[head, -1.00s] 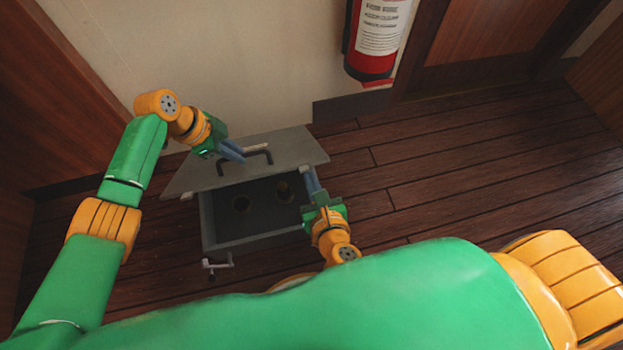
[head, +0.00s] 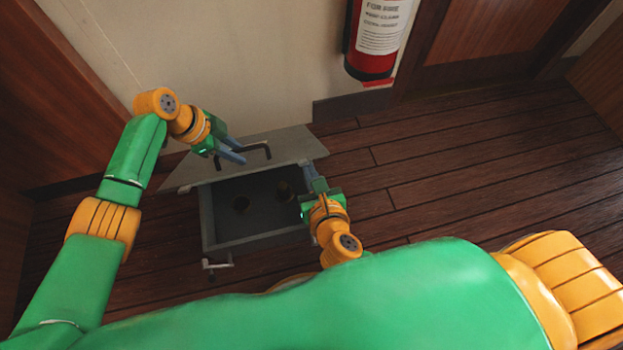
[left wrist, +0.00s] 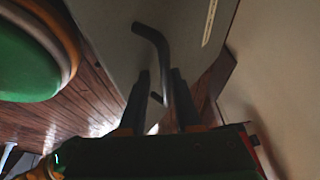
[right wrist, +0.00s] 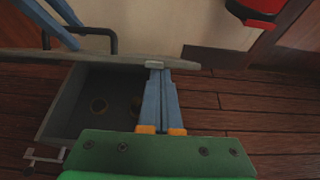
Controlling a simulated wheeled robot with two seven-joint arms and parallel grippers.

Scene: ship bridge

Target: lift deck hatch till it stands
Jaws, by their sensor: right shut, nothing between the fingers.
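The grey deck hatch lid (head: 285,142) is raised and steeply tilted over its box-like opening, seen nearly edge-on in the right wrist view (right wrist: 100,57). Its dark bar handle (head: 262,149) is on the wall-facing side. My left gripper (head: 240,157) is at the handle with its fingers apart; in the left wrist view the bar (left wrist: 164,62) runs between the fingers, with no clear grip. My right gripper (head: 308,168) is shut and empty, its tips at the lid's near edge by the right corner; exact contact is unclear.
The grey hatch box (head: 208,222) stands open below the lid, with round fittings inside. A small latch (head: 217,264) is at its front left. A pale wall (head: 250,60) rises behind, with a fire extinguisher (head: 372,40). Plank floor (head: 450,180) is clear to the right.

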